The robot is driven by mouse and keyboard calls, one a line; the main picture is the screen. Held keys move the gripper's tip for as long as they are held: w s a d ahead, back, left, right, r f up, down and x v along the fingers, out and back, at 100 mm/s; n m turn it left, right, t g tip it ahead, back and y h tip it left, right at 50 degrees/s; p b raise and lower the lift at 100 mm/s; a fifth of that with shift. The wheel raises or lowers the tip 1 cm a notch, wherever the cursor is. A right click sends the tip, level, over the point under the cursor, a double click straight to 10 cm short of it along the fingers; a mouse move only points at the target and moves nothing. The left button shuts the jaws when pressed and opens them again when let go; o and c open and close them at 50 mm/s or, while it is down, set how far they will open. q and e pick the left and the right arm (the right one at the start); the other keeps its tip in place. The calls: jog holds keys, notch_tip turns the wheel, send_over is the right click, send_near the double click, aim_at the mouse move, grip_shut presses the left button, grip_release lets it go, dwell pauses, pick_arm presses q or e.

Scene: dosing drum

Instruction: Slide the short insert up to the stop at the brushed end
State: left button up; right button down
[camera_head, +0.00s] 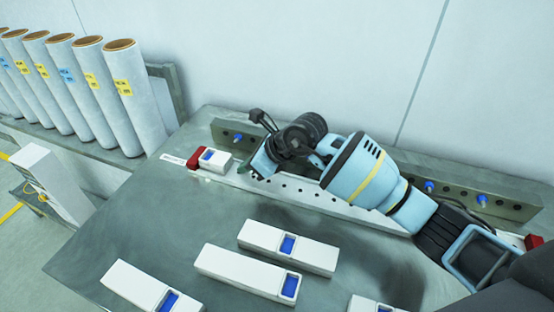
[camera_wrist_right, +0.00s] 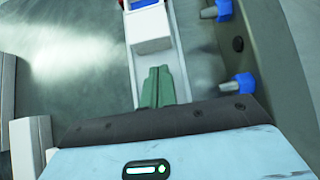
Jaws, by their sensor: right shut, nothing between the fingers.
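The short insert (camera_head: 217,158) is a small white block with a blue window, lying at the left end of the long pale rail (camera_head: 310,190). It sits right by the red stop (camera_head: 196,157); whether they touch I cannot tell. In the right wrist view the insert (camera_wrist_right: 150,32) is at the top, with a bit of red beyond it. My right gripper (camera_head: 246,169) is shut and empty over the rail, just right of the insert. Its green fingers (camera_wrist_right: 157,76) point at the insert's near end, with a small apparent gap. My left gripper is out of view.
Longer white inserts (camera_head: 288,247) with blue windows lie on the grey table (camera_head: 120,240) in front. A backboard with blue pegs (camera_head: 428,187) runs behind the rail. Another red block (camera_head: 533,242) is at the far right. White tubes (camera_head: 135,95) stand at the left.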

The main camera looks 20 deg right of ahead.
jog(key=v, duration=0.4)
jog(key=s+f+v, duration=0.1)
jog(key=v, duration=0.1)
jog(key=shift+d+r, duration=0.15)
jog(key=shift+d, duration=0.05)
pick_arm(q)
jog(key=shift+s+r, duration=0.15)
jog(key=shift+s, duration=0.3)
pick_arm(e)
jog(key=shift+v, duration=2.65)
jog(key=shift+w+d, duration=0.1)
jog(key=shift+w, duration=0.1)
